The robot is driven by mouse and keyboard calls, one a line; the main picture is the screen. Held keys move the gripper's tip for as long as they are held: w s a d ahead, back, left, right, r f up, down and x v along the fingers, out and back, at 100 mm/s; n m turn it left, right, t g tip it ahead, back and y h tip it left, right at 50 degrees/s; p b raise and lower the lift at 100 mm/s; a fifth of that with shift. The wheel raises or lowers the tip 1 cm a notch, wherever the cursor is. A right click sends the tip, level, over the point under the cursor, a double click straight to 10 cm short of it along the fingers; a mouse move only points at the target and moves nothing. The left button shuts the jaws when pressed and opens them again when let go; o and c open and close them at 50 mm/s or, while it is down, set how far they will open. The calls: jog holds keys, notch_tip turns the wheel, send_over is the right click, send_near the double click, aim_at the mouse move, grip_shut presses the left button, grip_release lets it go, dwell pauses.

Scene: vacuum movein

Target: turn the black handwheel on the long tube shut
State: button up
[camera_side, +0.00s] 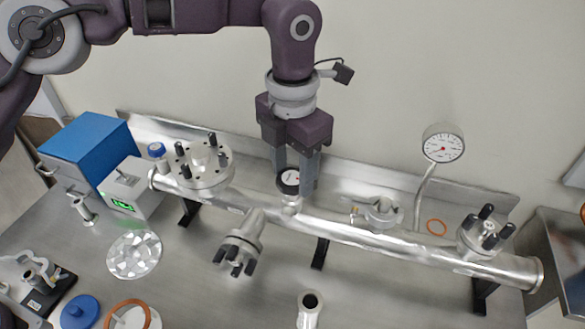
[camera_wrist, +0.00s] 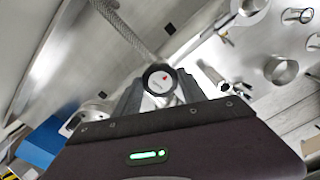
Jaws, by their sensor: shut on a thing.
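The black handwheel (camera_side: 288,181) has a white face with a small red mark and sits on a short stem on top of the long tube (camera_side: 350,232). My gripper (camera_side: 293,184) points down over the tube, one finger on each side of the handwheel, shut on its rim. In the wrist view the handwheel (camera_wrist: 158,78) shows between the two fingers of my gripper (camera_wrist: 160,88), its face towards the camera. The tube lies level across the bench on black supports. The stem below the handwheel is partly hidden.
A flanged port (camera_side: 203,165) with black bolts stands left of my gripper, and a dial gauge (camera_side: 442,146) on a bent pipe stands right. A clamp (camera_side: 382,211) lies behind the tube. A blue box (camera_side: 88,150) is at far left. The wall is close behind.

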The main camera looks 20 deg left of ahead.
aim_at(293, 177)
jog(key=shift+r+m, duration=0.1)
jog(key=shift+m, duration=0.5)
jog(key=o, duration=1.4)
jog(key=shift+c, duration=0.2)
notch_tip(293, 177, up, 6)
jog(key=shift+r, duration=0.5)
